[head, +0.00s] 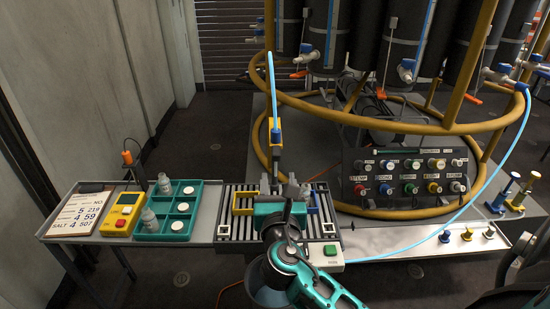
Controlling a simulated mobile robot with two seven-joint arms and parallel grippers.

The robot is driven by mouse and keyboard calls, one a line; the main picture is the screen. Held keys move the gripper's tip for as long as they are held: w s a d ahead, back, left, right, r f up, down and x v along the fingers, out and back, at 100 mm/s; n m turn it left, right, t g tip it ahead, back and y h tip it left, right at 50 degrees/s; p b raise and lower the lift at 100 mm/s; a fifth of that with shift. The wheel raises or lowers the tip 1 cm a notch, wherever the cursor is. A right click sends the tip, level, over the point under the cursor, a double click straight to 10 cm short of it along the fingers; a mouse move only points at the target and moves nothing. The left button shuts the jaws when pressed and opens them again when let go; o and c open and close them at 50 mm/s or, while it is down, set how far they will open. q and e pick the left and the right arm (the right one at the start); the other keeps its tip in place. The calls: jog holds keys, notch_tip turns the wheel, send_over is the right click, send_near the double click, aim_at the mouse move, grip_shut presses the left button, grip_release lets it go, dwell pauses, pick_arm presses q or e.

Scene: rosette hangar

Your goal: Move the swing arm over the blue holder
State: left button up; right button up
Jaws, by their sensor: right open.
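The swing arm appears to be the upright piece with a yellow and dark block (275,131) and a light-blue tube (272,85) rising from it. Its dark lower part (276,165) runs down to my right gripper (284,186). That gripper is open, over the far middle of the slatted station, with its fingers near the lower part; I cannot tell whether they touch it. The blue holder (312,206) is on the station just right of the gripper, partly hidden by it. A yellow holder (243,203) is on the left side. My left gripper is not in view.
The slatted station (223,228) has a box with a green button (330,252) at its front right. Left are green trays with bottles (183,192), a yellow meter (123,213) and a notice board (80,213). Behind are a control panel (408,178) and yellow rails (350,118).

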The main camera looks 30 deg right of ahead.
aim_at(277, 158)
jog(key=x, duration=1)
jog(key=shift+w+b, duration=0.1)
jog(key=shift+b, duration=0.2)
grip_shut()
